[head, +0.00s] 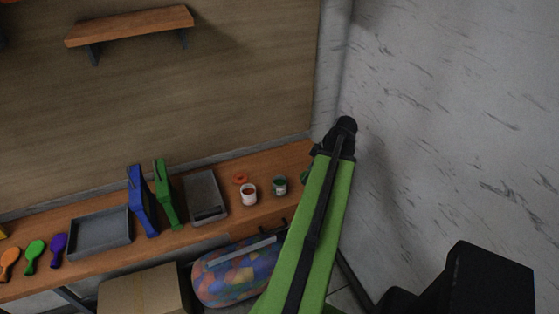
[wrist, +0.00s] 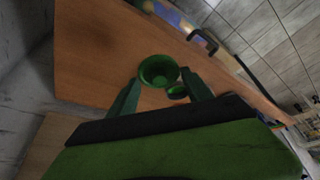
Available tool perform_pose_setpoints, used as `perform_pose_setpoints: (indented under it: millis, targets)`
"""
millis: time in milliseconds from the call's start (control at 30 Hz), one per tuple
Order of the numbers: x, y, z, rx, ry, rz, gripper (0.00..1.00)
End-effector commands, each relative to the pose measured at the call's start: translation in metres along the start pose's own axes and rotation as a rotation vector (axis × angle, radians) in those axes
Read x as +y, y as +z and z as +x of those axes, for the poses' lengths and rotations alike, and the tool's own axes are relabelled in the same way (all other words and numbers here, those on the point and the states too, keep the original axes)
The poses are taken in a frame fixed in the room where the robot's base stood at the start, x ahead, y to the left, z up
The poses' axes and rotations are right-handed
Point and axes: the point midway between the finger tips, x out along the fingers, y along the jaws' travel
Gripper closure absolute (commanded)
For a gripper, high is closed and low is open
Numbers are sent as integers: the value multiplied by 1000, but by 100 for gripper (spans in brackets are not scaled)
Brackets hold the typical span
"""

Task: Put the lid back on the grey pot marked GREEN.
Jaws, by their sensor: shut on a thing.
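The grey pot (head: 279,187) with green inside stands uncovered toward the right end of the wooden bench in the head view; its marking is too small to read. My gripper is at the bench's right end, just right of that pot, mostly hidden behind my arm. In the wrist view my gripper (wrist: 160,88) is shut on the round green lid (wrist: 158,68), which sits between the fingers. A bit of green (head: 304,177) shows beside my arm in the head view. A smaller round green thing (wrist: 177,92) shows close to the lid; I cannot tell what it is.
A pale pot (head: 249,196) with red inside stands left of the grey pot, with an orange-red lid (head: 241,178) behind it. A grey tray (head: 205,196), green (head: 167,196) and blue (head: 142,205) tools stand farther left. The wall (head: 440,120) is close on the right.

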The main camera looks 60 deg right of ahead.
Motion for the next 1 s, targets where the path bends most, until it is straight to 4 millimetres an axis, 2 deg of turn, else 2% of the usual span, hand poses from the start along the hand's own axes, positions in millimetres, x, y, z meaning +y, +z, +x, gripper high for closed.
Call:
perform_pose_setpoints:
  millis: [33, 200, 333, 433, 667, 1000]
  targets:
    - [-2, -15, -6, 0, -4, -11, 78]
    - [-13, -74, -10, 0, -22, -52, 78]
    - [-21, -103, -8, 0, -30, -72, 78]
    - [-23, -109, -5, 0, -32, -74, 78]
    - [-22, -105, 1, 0, -31, -73, 78]
    - [-22, -91, 34, 0, -31, -72, 78]
